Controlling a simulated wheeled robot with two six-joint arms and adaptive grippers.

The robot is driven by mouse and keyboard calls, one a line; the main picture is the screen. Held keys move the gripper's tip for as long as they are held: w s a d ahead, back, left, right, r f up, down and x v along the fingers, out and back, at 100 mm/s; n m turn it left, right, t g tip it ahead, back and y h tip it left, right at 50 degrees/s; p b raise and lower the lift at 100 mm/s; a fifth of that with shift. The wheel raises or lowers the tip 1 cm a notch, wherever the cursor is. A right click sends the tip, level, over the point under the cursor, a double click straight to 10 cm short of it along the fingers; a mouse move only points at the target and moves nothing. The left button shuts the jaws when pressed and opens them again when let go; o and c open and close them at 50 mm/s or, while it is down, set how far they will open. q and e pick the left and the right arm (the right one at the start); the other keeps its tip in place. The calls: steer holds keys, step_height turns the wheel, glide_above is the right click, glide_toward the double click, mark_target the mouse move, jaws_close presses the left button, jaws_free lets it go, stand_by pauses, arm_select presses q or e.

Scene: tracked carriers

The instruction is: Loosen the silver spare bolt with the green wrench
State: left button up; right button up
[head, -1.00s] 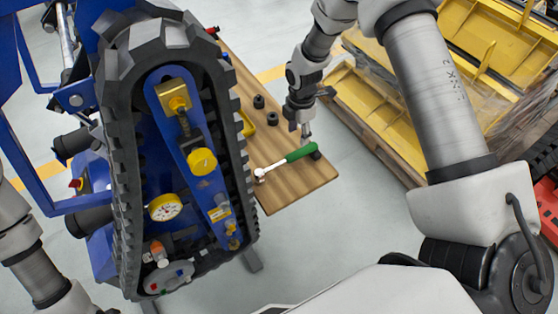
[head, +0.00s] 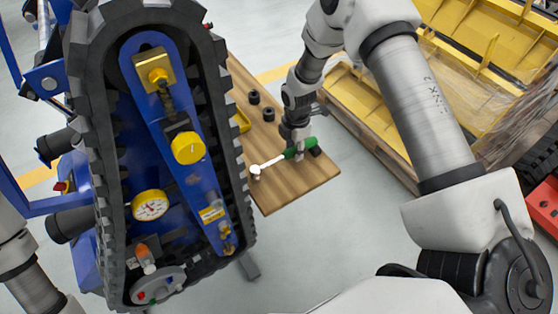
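The green wrench (head: 268,164) lies on the wooden table, with its green handle to the right and its silver shaft and head to the left. My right gripper (head: 298,153) is down at the green handle and partly covers it. Its fingers are too small to tell whether they are closed on the handle. I cannot clearly pick out the silver spare bolt. My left arm shows at the lower left edge, but its gripper is out of view.
The blue carrier with a black track (head: 237,160) stands left of the wooden table (head: 290,195). It bears a gauge (head: 150,205) and a yellow round cap (head: 187,148). Black sockets (head: 269,114) stand on the table. Yellow racks (head: 365,110) are behind at the right.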

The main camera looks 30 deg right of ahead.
jaws_close()
steer(key=shift+w+r+p, duration=0.1)
steer(key=shift+r+p, duration=0.45)
steer(key=shift+r, duration=0.1)
step_height(320, 180, up, 6)
steer(key=p, duration=0.4)
steer(key=shift+f, duration=0.1)
